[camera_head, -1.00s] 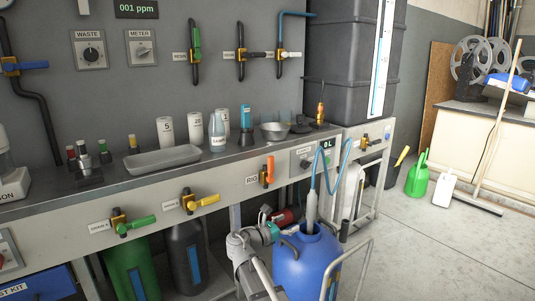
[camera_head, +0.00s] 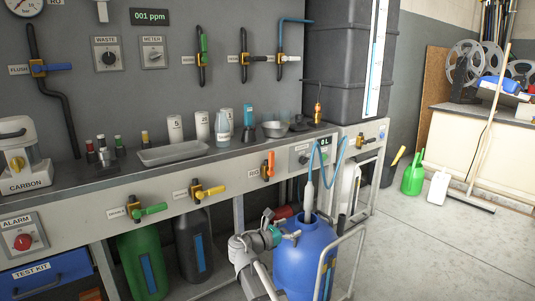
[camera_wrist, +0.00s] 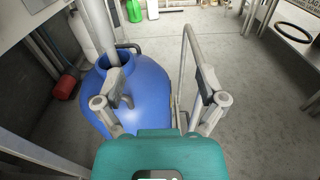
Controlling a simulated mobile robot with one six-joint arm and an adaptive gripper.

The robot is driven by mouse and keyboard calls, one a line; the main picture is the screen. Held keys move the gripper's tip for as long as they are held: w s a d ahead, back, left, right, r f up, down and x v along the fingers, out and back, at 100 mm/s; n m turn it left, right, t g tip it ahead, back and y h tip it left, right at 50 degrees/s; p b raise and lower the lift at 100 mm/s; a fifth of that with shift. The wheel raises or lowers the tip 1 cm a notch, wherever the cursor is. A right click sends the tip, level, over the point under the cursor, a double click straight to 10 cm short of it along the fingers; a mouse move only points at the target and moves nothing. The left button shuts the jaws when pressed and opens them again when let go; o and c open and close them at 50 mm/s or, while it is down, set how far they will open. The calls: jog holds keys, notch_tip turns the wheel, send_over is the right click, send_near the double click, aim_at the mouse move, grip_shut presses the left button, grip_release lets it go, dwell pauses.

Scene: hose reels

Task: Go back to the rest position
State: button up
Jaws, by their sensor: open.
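My gripper (camera_head: 291,235) is open and empty in the head view, beside the upper part of a blue drum (camera_head: 302,268). In the wrist view my gripper (camera_wrist: 157,75) shows its two fingers spread wide, with nothing held between them. The blue drum (camera_wrist: 150,90) lies beyond and below the fingers. A grey wand (camera_head: 309,196) on a blue hose stands upright in the drum's mouth; its shaft (camera_wrist: 98,25) also shows in the wrist view. I cannot tell whether the gripper touches the drum.
A long bench (camera_head: 100,185) carries a tray (camera_head: 175,154), cups and bottles. Yellow and green valves sit on its front. A metal-railed cart (camera_head: 357,240) holds the drum. A green watering can (camera_head: 413,176) and a broom stand at right. The floor at right is open.

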jog(key=s+d+f+m+g+y+p, duration=0.5)
jog(key=s+d+m+g+p, duration=0.1)
jog(key=s+d+m, duration=0.4)
jog(key=s+m+g+y+p, duration=0.4)
jog(key=s+m+y+p, duration=0.4)
jog(key=s+m, duration=0.55)
notch_tip(320, 180, up, 37)
jog(key=w+m+y+p, duration=0.1)
jog(key=p, duration=3.5)
jog(key=shift+w+a+r, duration=0.15)
jog(key=shift+w, duration=0.2)
